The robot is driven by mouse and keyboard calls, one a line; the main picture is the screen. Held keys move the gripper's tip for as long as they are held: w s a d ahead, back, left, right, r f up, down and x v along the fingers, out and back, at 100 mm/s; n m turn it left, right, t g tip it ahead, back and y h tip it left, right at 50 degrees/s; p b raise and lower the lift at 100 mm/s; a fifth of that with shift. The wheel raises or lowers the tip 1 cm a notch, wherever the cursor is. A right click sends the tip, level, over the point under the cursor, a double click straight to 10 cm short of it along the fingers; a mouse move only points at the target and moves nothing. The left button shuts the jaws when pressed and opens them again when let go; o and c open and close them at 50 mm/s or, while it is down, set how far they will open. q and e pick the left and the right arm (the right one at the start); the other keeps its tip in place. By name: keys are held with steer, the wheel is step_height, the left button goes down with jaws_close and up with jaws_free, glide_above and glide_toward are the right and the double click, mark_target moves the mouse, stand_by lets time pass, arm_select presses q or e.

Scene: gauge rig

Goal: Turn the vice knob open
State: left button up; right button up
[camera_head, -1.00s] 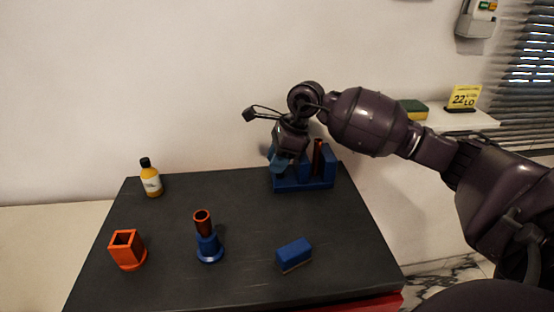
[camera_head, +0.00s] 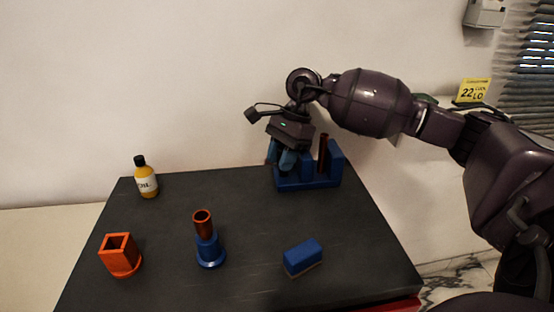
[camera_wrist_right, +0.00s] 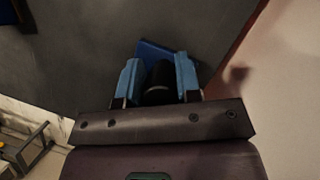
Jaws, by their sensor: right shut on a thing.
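The blue vice (camera_head: 308,182) stands at the back right of the dark table, with a dark red upright piece (camera_head: 323,155) between its raised blocks. My right gripper (camera_head: 281,162) is at the vice's left end, its blue fingers pointing down. In the right wrist view, the fingers (camera_wrist_right: 157,68) are closed on both sides of a round black knob (camera_wrist_right: 158,86). Part of the blue vice body (camera_wrist_right: 150,51) shows beyond the knob. The knob is hidden behind the gripper in the head view. My left gripper is not in view.
On the table (camera_head: 165,270) are a yellow bottle (camera_head: 147,185), an orange square socket (camera_head: 120,258), a blue stand (camera_head: 209,251) with an orange tube (camera_head: 203,224), and a blue block (camera_head: 303,257). The wall is close behind the vice. The table's middle is clear.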

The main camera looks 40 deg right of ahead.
steer(key=shift+s+f+n+g+b, duration=0.15)
steer(key=shift+n+g+b, duration=0.4)
steer(key=shift+n, duration=0.75)
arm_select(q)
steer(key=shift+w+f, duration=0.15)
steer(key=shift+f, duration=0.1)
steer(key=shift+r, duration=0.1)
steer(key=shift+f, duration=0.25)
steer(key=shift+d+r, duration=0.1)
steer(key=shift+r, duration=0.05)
arm_select(e)
steer(key=shift+d+r, duration=0.1)
steer(key=shift+r, duration=0.1)
steer(key=o, duration=0.9)
steer(key=shift+f, duration=0.1)
